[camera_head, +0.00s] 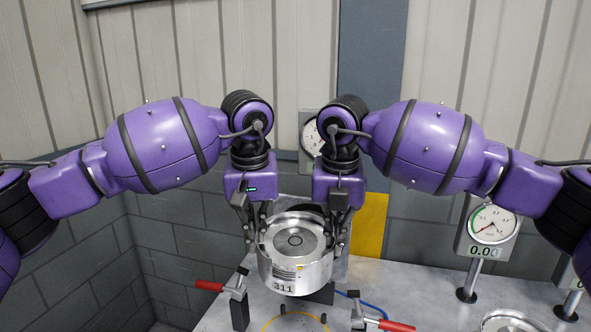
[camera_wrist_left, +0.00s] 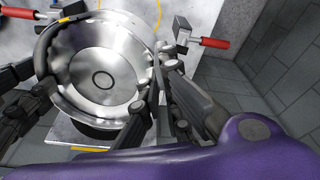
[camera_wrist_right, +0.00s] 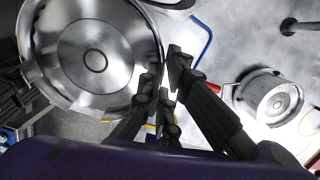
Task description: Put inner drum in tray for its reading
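A silver, shallow, round drum (camera_head: 296,262) marked 311 hangs level between my two grippers, apparently above the bench; it fills much of the left wrist view (camera_wrist_left: 100,75) and the right wrist view (camera_wrist_right: 90,55). My left gripper (camera_head: 254,232) has its fingers on the drum's left rim, and my right gripper (camera_head: 337,240) has its fingers on the right rim. Both look shut on the wall. Another silver round part (camera_head: 512,322) lies at the lower right, cut by the frame; the right wrist view shows it more fully (camera_wrist_right: 270,97). I cannot tell which part is called inner.
A round station with an orange ring (camera_head: 295,323) lies below the drum, with red-handled clamps at left (camera_head: 210,286) and right (camera_head: 396,325). A dial gauge (camera_head: 492,226) reading 0.00 stands on a post at right. A yellow panel (camera_head: 371,222) is behind.

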